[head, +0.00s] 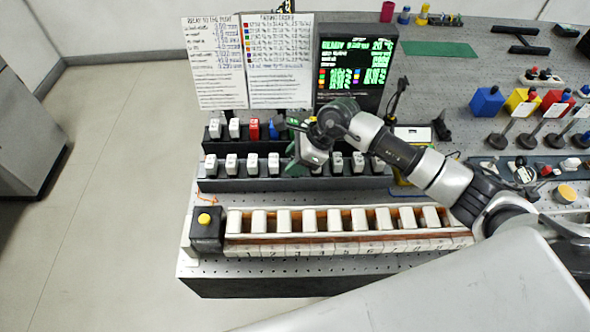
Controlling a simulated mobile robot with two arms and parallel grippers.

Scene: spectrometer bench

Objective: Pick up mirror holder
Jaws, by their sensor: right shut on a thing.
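My right gripper (297,158) is over the middle of two dark racks, with its green fingers pointing down and left. It is shut on a small piece, which I take to be the mirror holder; the gripper hides most of it, so its shape and whether it is clear of the rack cannot be told. White-topped holders stand upright in the front rack (240,185) on both sides of the gripper. The back rack (218,145) holds white, red and blue-topped pieces. My left gripper is not in view.
A long tray (330,237) with several white blocks lies in front, beside a black box with a yellow button (204,219). A lit screen (355,70) and two paper sheets (280,60) stand behind. Coloured blocks (487,101) and paddle-like stands are at right.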

